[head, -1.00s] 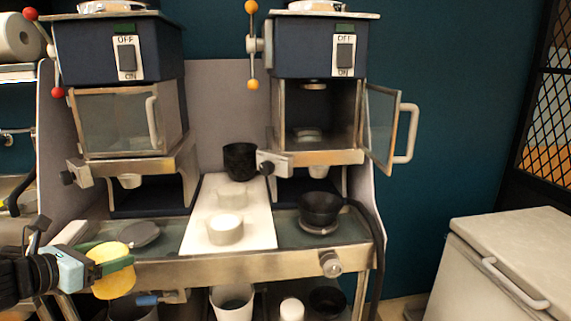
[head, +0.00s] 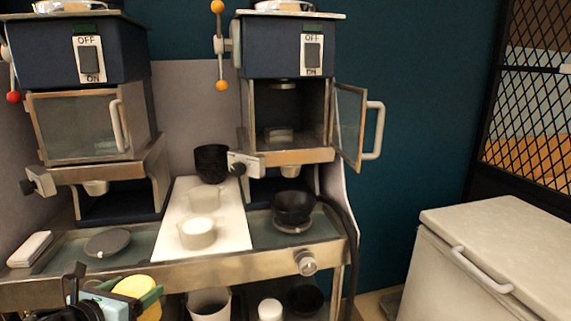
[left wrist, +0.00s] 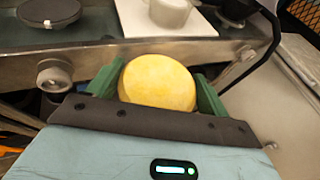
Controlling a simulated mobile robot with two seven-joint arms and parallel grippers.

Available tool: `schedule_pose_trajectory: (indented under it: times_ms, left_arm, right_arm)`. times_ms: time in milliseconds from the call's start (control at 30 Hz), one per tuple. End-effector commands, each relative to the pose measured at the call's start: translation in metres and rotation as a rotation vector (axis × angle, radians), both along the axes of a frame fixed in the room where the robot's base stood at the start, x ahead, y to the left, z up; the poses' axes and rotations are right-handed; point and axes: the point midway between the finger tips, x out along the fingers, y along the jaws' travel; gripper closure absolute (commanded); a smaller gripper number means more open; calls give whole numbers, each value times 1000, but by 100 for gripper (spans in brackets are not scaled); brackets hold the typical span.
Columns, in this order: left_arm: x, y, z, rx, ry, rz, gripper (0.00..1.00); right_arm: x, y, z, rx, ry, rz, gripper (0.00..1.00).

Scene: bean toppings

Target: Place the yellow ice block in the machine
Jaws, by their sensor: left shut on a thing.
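The yellow ice block (head: 139,294) is a round disc held between the green fingers of my left gripper (head: 128,297). It sits in front of the counter's front edge, low in the head view. In the left wrist view the block (left wrist: 158,82) is between both green fingers (left wrist: 156,92). The right machine (head: 287,115) has its glass door (head: 348,125) swung open to the right, showing an empty-looking chamber with a small pale piece at its bottom. The left machine (head: 90,125) has its door shut. My right gripper is not in view.
A white board (head: 182,240) on the counter holds pale cups (head: 198,233). Black bowls (head: 293,208) stand under the right machine and behind the board. A white chest (head: 470,250) stands at the right. Cups sit on the shelf below.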

Motion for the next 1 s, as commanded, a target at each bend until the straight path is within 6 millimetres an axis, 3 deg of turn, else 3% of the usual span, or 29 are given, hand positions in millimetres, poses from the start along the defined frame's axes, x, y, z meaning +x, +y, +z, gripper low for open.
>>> schedule_pose_trajectory:
  times_ms: [33,200,500,700,1000]
  left_arm:
    - [-1,-14,-3,-10,-3,9,72]
    - [-6,-44,-11,-11,-2,59,72]
    - [-20,-87,-19,-8,-3,133,72]
    - [-27,-100,-20,-4,-4,155,72]
    - [-28,-102,-20,1,-5,160,72]
  right_arm:
    - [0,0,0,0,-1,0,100]
    - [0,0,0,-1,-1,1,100]
    - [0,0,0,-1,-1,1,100]
    - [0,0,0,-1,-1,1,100]
    - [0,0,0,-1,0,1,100]
